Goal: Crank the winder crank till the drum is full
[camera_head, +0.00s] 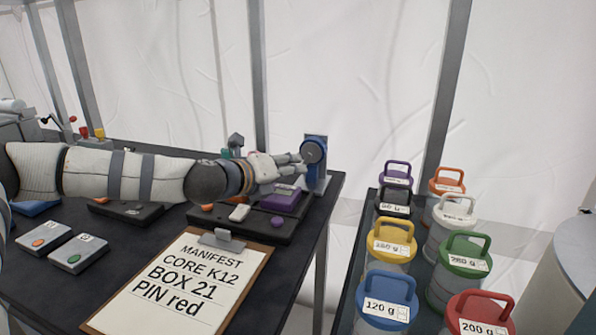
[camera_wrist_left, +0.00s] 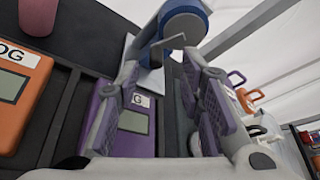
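The winder (camera_head: 314,154) has a blue round drum on a grey upright bracket at the table's far right corner. In the left wrist view the blue drum (camera_wrist_left: 184,22) is at the top, with a grey angled crank piece (camera_wrist_left: 166,46) in front of it. My left gripper (camera_head: 298,165) reaches in from the left, right beside the winder. Its two fingers (camera_wrist_left: 162,72) are apart, with the crank piece just beyond or between the tips; I cannot tell whether they touch it. How full the drum is cannot be made out. My right gripper is not in view.
A purple box (camera_head: 284,202) sits below my left gripper on a dark tray. A clipboard (camera_head: 180,283) lies on the table's front. Grey units with buttons (camera_head: 75,254) stand left. Several lidded weight canisters (camera_head: 387,300) stand on another table to the right, across a gap.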

